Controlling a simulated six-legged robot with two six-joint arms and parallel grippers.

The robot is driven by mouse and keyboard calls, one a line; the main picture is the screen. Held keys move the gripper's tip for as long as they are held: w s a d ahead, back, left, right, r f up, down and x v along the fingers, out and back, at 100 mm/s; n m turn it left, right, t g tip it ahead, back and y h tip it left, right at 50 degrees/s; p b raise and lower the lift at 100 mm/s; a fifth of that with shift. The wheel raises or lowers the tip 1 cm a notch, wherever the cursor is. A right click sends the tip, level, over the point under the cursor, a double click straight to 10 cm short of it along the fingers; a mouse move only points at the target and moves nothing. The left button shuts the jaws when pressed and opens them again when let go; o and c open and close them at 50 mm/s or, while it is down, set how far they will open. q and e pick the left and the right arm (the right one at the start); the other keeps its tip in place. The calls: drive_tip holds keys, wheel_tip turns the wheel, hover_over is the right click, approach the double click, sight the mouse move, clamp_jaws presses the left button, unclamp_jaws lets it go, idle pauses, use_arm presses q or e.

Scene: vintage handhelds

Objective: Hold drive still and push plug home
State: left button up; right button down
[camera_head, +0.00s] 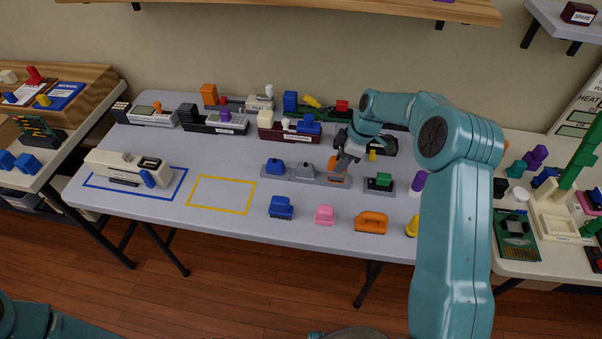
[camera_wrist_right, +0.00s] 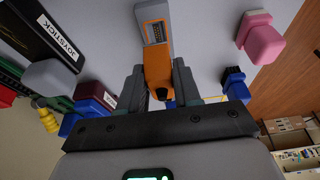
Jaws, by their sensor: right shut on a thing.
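An orange plug (camera_wrist_right: 157,62) with a connector face is in the right wrist view, between the two fingers of my right gripper (camera_wrist_right: 158,85), which is shut on it. In the head view, my right gripper (camera_head: 347,160) is over the middle of the table, at the grey rail, with orange (camera_head: 334,163) showing beside it; the arm partly hides this area. I cannot tell for sure which device is the drive. A cream device (camera_head: 127,167) with a blue piece (camera_head: 150,178) at its right end stands in the blue outline at the left. My left gripper is not in view.
The yellow outline (camera_head: 222,195) is empty. A blue plug (camera_head: 281,207), a pink plug (camera_head: 325,214) and an orange block (camera_head: 371,222) stand along the front edge. The grey rail (camera_head: 300,176) holds pieces, and several devices line the back.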

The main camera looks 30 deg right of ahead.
drive_tip(key=shift+r, duration=0.7)
